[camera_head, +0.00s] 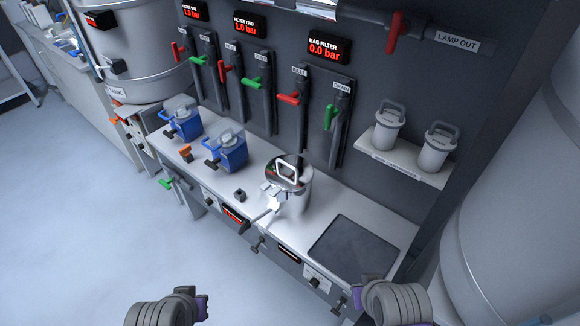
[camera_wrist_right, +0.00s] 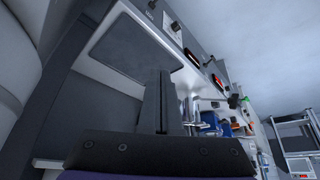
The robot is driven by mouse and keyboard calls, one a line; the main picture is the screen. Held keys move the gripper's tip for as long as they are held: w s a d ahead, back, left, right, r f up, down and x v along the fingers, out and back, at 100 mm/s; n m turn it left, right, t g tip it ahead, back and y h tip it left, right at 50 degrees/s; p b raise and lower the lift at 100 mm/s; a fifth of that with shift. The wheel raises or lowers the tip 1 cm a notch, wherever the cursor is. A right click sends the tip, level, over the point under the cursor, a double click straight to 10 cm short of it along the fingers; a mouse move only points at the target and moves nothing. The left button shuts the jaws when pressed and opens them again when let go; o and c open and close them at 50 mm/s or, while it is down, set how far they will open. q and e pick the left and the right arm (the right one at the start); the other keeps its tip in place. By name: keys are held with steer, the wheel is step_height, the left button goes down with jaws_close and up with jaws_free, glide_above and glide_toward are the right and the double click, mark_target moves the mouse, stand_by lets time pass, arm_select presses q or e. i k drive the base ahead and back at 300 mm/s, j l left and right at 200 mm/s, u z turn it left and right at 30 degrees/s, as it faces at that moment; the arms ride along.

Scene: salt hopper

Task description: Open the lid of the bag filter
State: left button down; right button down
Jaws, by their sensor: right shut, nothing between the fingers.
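The bag filter (camera_head: 302,197) is a shiny metal cylinder standing on the bench in the head view. Its round polished lid (camera_head: 297,180) lies on top and looks shut, with a white loop handle (camera_head: 287,170) standing up from it. Pale clamp-like parts (camera_head: 274,193) sit at the lid's front left edge, and a pale bar sticks out below them. My right gripper (camera_wrist_right: 166,85) shows in the right wrist view with its fingers together and empty, apart from the bag filter. Only arm parts show at the bottom of the head view; my left gripper is not visible.
A display labelled bag filter (camera_head: 323,48) reads 0.0 bar. Red (camera_head: 289,98) and green (camera_head: 330,117) valve handles sit on pipes behind. Two blue-bodied units (camera_head: 232,155) stand left on the bench. A dark mat (camera_head: 353,250) lies right. A shelf (camera_head: 405,165) holds two lidded canisters.

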mark_target(288, 172)
steer(key=z, duration=0.5)
steer(key=i+j+z, duration=0.1)
steer(key=j+z, duration=0.65)
steer(key=j, duration=0.3)
steer(key=j+z, duration=0.2)
steer(key=j, duration=1.25)
